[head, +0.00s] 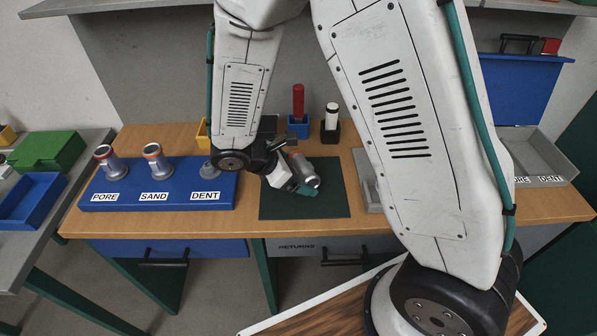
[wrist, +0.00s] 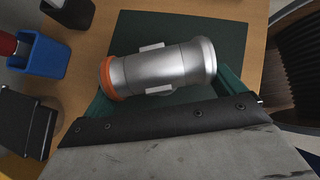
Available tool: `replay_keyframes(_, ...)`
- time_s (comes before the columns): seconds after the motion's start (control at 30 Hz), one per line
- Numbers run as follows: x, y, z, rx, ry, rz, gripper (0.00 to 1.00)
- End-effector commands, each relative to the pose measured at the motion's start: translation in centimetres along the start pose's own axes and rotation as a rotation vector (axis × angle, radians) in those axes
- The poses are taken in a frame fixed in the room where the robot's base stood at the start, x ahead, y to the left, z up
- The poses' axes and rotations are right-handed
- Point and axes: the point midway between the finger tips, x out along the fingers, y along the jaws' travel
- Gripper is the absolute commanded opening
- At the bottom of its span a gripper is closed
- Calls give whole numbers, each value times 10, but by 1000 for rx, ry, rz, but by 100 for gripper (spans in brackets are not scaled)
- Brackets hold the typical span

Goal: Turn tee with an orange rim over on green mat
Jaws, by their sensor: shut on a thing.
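The tee with an orange rim (wrist: 180,66) is a silver metal fitting lying on its side, its orange rim at the left end in the wrist view. In the head view the tee (head: 308,170) is partly covered by my gripper (head: 306,188). My gripper is shut on the tee; its teal fingers show at the tee's lower side in the wrist view. The tee is over the green mat (head: 335,205), which also shows in the wrist view (wrist: 228,30). I cannot tell whether the tee touches the mat.
A blue stand (head: 150,194) labelled PORE, SAND and DENT holds fittings at left. Behind the mat are a blue holder (head: 298,128) with a red item and a black holder (head: 330,132) with a white-topped item. A grey tray (head: 540,150) is at right.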

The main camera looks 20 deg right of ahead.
Motion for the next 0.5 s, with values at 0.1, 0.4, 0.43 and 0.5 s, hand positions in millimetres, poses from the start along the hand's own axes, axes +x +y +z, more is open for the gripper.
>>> replay_keyframes(0.1, 1, 0, -1, 0, -1, 0, 48)
replay_keyframes(0.4, 3, 0, -3, -1, 0, 0, 100)
replay_keyframes(0.43, 3, 0, -3, 0, 0, 0, 100)
replay_keyframes(0.5, 0, 0, -3, 0, 0, 1, 100)
